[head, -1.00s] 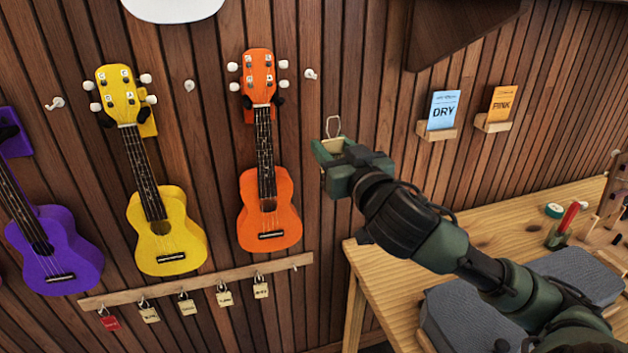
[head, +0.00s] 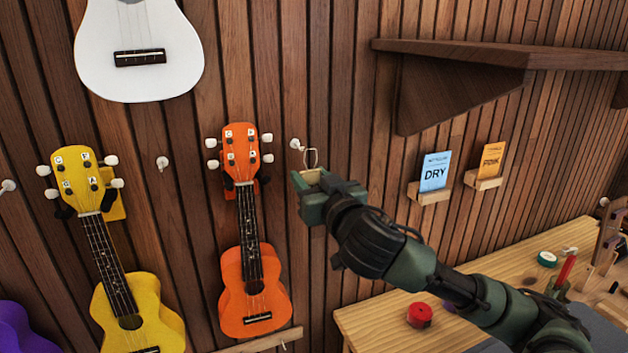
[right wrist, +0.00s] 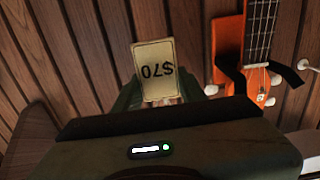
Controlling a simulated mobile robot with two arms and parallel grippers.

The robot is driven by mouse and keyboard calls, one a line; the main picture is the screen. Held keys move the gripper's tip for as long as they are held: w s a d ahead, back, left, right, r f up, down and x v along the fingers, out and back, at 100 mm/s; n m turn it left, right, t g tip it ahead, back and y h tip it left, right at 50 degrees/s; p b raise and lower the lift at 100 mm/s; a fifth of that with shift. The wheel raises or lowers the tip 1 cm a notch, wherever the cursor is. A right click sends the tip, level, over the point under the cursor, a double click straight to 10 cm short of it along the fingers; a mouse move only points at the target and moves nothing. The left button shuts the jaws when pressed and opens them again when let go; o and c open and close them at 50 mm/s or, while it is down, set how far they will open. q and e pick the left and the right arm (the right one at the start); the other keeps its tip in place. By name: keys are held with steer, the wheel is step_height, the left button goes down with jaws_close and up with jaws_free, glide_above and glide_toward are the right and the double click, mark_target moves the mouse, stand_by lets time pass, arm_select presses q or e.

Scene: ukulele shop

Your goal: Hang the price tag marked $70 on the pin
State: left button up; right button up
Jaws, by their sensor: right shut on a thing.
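My right gripper (head: 314,186) is shut on a cream price tag (head: 313,175). A thin wire loop (head: 311,157) stands up from the tag. In the right wrist view the tag (right wrist: 154,70) reads $70, upside down in the picture. A white pin (head: 297,144) sticks out of the wall, right of the orange ukulele's headstock. The loop appears just right of and slightly below the pin's tip; I cannot tell the depth gap, and the loop does not look to be around it. My left gripper is not in view.
The orange ukulele (head: 254,285) hangs close at the left, with the yellow one (head: 140,315) beyond. Another pin (head: 162,163) sits between them. A dark shelf (head: 470,53) is at upper right. A wooden bench (head: 375,325) stands below my right arm.

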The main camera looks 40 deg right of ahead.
mark_target(295, 167)
steer(key=shift+w+d+r, duration=0.1)
steer(key=shift+w, duration=0.4)
steer(key=shift+p+x, duration=0.45)
steer(key=shift+x, duration=1.1)
steer(key=shift+w+d+f+b, duration=0.15)
steer(key=shift+w+f+b, duration=0.2)
steer(key=shift+w+f, duration=0.45)
steer(key=shift+r, duration=0.1)
steer(key=o, duration=1.4)
